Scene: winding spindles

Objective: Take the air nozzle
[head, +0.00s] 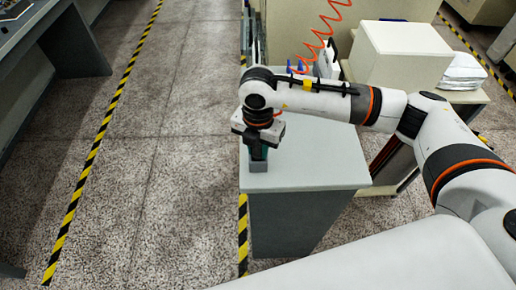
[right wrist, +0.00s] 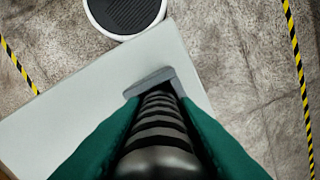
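A red coiled hose (head: 325,25) hangs down behind my right arm in the head view. Small blue parts (head: 297,67) show by its lower end; they look like part of the air nozzle, but my arm hides the rest. My right gripper (head: 259,151) points down at a small grey holder (head: 258,166) on the table's front left corner. In the right wrist view, green finger sides flank a dark ribbed shape (right wrist: 158,125) that reaches to the grey holder (right wrist: 149,82). I cannot tell whether this shape is held or whether the fingers are closed. My left gripper is not in view.
The grey table (head: 310,160) is mostly bare in front. A large pale box (head: 400,55) stands behind it on the right, with a white stack (head: 462,72) beside it. Open floor with a yellow-black line (head: 90,160) lies to the left.

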